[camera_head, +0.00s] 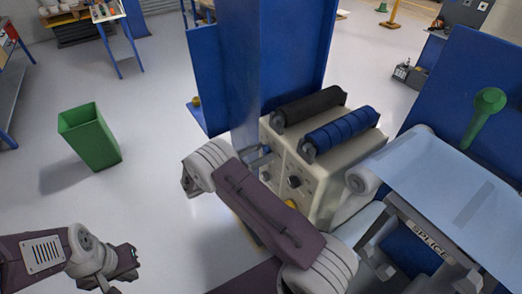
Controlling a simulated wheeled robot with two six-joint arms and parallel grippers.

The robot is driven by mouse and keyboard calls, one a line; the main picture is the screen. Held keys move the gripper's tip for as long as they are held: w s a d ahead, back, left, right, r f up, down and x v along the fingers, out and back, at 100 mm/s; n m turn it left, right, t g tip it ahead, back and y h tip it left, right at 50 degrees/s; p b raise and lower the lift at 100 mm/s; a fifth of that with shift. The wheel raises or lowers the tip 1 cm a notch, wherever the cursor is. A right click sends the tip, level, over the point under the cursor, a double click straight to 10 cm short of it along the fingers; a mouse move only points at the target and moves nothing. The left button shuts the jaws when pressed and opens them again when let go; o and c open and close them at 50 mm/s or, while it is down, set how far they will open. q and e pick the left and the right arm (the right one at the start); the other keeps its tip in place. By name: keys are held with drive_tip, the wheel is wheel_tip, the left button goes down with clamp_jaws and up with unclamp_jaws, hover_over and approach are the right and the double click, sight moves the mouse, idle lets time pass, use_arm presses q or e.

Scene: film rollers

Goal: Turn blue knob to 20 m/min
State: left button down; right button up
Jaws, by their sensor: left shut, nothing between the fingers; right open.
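A cream machine box (318,190) stands in the middle, with a control panel on its left-facing side. A dark round knob (294,182) shows on that panel; I cannot make out a blue knob or any scale marks. My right arm crosses in front of the box and hides the lower panel. My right gripper (262,157) is open at the panel's upper left edge, partly hidden by its own wrist; I cannot tell if it touches anything. My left gripper (126,268) is shut and empty, low at the left over the floor, away from the box.
A black roller (309,105) and a blue roller (342,133) lie on top of the box. A blue column (270,70) rises behind it. A green bin (92,138) stands on open floor at left.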

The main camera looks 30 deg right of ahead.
clamp_jaws()
drive_tip(key=shift+f, duration=0.1)
drive_tip(key=m+b, duration=0.3)
drive_tip(key=m, duration=0.1)
drive_tip(key=shift+f+m, duration=0.1)
drive_tip(key=shift+m, duration=0.2)
drive_tip(key=m+b, duration=0.2)
drive_tip(key=m, duration=0.1)
drive_tip(key=shift+m+b, duration=0.7)
drive_tip(key=shift+m, duration=0.4)
